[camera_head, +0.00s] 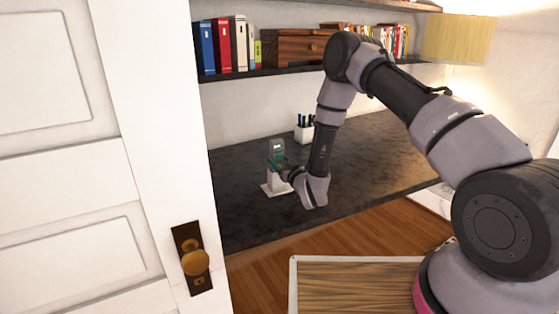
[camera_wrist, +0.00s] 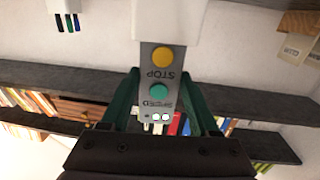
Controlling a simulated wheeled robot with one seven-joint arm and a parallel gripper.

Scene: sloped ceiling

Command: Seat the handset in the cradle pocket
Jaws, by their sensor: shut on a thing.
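The handset is a slim grey upright body with a yellow button, a green button and STOP lettering. It fills the middle of the upside-down wrist view (camera_wrist: 158,66) and shows small in the head view (camera_head: 277,147). My gripper (camera_wrist: 160,88) has its green fingers on either side of the handset and is shut on it; it also shows in the head view (camera_head: 283,162). The white cradle (camera_head: 271,189) stands on the dark desk under the handset. In the wrist view the cradle (camera_wrist: 166,18) meets the handset's lower end. The pocket is hidden, so I cannot tell how deep the handset sits.
A white pen cup (camera_head: 303,134) stands on the dark desk (camera_head: 375,150) behind my arm. Shelves above hold books (camera_head: 224,45) and a wooden drawer box (camera_head: 299,47). A white door (camera_head: 70,150) with a brass knob stands at the left. The desk's right part is clear.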

